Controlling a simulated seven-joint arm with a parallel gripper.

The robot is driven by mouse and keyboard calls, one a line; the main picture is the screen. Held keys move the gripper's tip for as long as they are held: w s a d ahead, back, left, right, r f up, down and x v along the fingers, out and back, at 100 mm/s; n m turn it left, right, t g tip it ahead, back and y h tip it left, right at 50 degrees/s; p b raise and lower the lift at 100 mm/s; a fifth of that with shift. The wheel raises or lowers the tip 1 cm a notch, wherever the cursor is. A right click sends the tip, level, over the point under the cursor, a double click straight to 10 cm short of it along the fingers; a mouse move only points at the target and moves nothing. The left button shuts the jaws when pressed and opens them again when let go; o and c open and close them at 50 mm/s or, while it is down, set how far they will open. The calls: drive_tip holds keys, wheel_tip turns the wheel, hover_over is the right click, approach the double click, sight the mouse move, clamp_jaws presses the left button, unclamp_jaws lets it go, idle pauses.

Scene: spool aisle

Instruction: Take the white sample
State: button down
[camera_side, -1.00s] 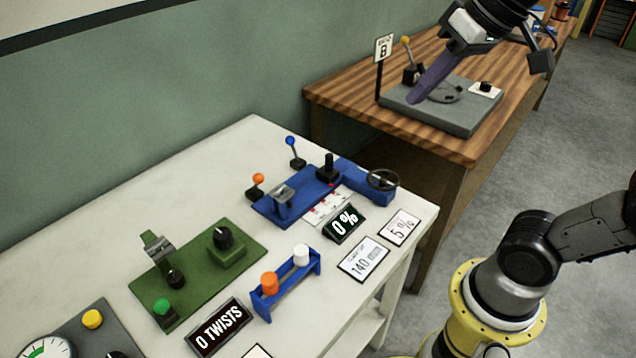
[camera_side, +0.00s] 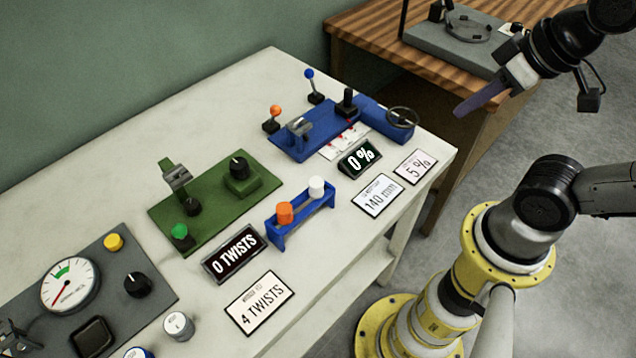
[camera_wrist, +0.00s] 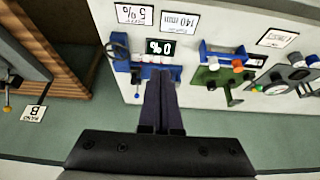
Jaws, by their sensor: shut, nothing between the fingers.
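The white sample (camera_side: 316,187) is a small white cylinder. It stands upright in the right end of a blue rack (camera_side: 303,217) on the white table, beside an orange cylinder (camera_side: 285,212). In the wrist view the rack (camera_wrist: 228,51) is right of my fingers, with a small pale piece that looks like the white sample (camera_wrist: 213,61) at its left part. My gripper (camera_side: 459,111) has long purple fingers, shut and empty. It is in the air well above and to the right of the sample, off the table's right end. The closed fingertips (camera_wrist: 160,76) also show in the wrist view.
A blue fixture (camera_side: 322,138) with levers and a handwheel stands behind the rack. A green fixture (camera_side: 216,203) is to its left. A "0 TWISTS" display (camera_side: 234,254) and a "140 mm" card (camera_side: 377,195) lie near it. A wooden bench (camera_side: 372,36) is behind.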

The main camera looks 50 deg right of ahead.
idle(0.3)
drive_tip(key=shift+c, duration=2.2)
unclamp_jaws()
